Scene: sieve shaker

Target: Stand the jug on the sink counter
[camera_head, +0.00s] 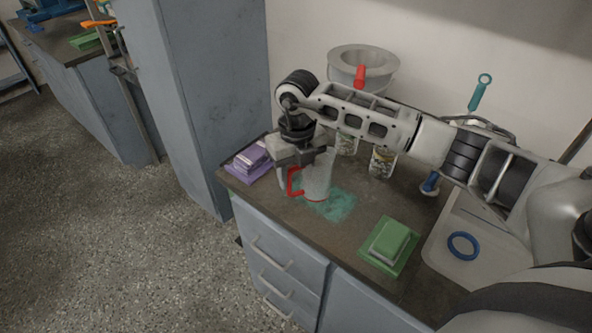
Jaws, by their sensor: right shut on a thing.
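The jug (317,180) is pale and translucent with a red handle (295,182). It is upright at the left part of the sink counter (352,245), over a teal patch. My right gripper (300,165) reaches down from above and is shut on the jug. The jug's upper part is partly hidden by the gripper. Its base appears at or just above the counter top; I cannot tell whether it touches. My left gripper is not in view.
Patterned cups (382,162) and a large grey bowl (362,66) stand behind. The sink (480,240) with a blue ring (463,246) is at right. A tall grey cabinet (212,90) borders the left.

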